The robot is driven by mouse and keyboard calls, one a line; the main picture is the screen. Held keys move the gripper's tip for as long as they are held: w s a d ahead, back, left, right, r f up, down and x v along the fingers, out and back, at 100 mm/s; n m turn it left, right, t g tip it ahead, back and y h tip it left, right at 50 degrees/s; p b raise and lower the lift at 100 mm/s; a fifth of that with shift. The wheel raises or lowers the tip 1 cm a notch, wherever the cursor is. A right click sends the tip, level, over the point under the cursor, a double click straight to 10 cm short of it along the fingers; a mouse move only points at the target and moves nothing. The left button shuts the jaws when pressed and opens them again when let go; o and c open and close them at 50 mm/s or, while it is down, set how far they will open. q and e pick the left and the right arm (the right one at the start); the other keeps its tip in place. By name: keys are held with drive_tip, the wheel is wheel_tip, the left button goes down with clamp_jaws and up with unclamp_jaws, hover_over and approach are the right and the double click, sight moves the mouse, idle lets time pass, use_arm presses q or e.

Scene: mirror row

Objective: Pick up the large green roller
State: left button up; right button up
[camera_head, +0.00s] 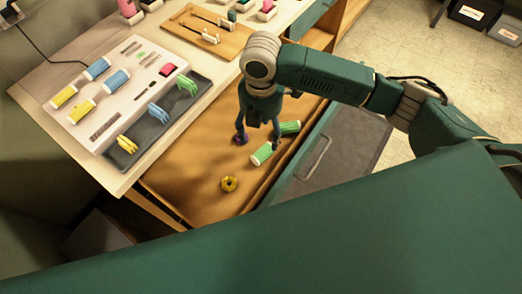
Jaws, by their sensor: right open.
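Two green rollers lie in the open drawer. One green roller (262,153), with pale ends, lies just below my right gripper in the picture; the other green roller (290,128) lies up and to its right, partly behind a finger. I cannot tell for sure which is larger. My right gripper (258,138) points down over the drawer, open and empty, with its fingers spread close to the rollers. Whether a finger touches a roller is unclear. My left gripper is out of view.
The drawer (205,180) also holds a yellow ring (229,184) and a small purple object (240,140) by the left finger. The countertop bears a white tray (97,115) with yellow and blue rollers, a dark tray of clips (150,135) and a wooden board (185,25).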

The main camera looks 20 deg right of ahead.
sight(261, 149)
drive_tip(key=f, duration=0.3)
drive_tip(key=shift+s+f, duration=0.25)
drive_tip(key=shift+s, duration=0.1)
drive_tip(key=shift+w+f+p, duration=0.15)
drive_tip(key=shift+f+p, duration=0.05)
drive_tip(key=shift+f, duration=1.3)
drive_tip(key=shift+w+f+p, duration=0.15)
drive_tip(key=shift+f+p, duration=0.05)
drive_tip(key=shift+f, duration=1.3)
drive_tip(key=c, duration=1.3)
drive_tip(key=shift+r, duration=0.15)
